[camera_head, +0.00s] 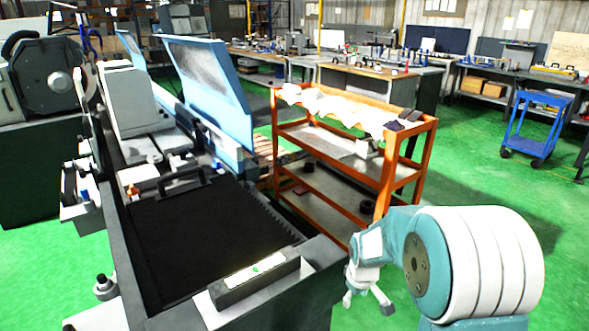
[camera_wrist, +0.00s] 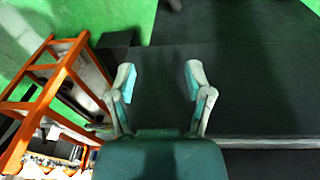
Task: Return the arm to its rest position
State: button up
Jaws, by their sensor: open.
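My arm shows at the lower right of the head view, teal and white, partly folded. My gripper (camera_head: 368,299) hangs low between the grinder's near right corner and the orange cart. In the wrist view my gripper (camera_wrist: 158,80) has its two fingers spread apart with nothing between them. A dark flat surface lies beyond the fingers in that view. I cannot tell the exact gap between the gripper and the grinder's side.
The cylindrical grinder (camera_head: 325,275) fills the left and centre, with a blue raised guard (camera_head: 205,85). An orange cart (camera_head: 425,128) with white cloths (camera_head: 335,105) stands behind my gripper. It also shows in the wrist view (camera_wrist: 28,128). A blue trolley (camera_head: 530,125) stands far right. Green floor is open at right.

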jog(key=s+r+m+t, duration=0.1)
jog(key=s+r, duration=0.2)
jog(key=r, duration=0.2)
jog(key=s+r+m, duration=0.1)
jog(key=s+r, duration=0.2)
jog(key=r, duration=0.2)
jog(key=s+r+m+t, duration=0.1)
jog(key=s+r, duration=0.4)
jog(key=s, duration=0.5)
jog(key=s+r+m+t, duration=0.1)
jog(key=s+r+m, duration=0.2)
jog(key=s+r, duration=0.3)
jog(key=s, duration=0.3)
jog(key=shift+s+r+m+t, duration=0.3)
jog(key=shift+s+t, duration=0.1)
jog(key=shift+c, duration=0.3)
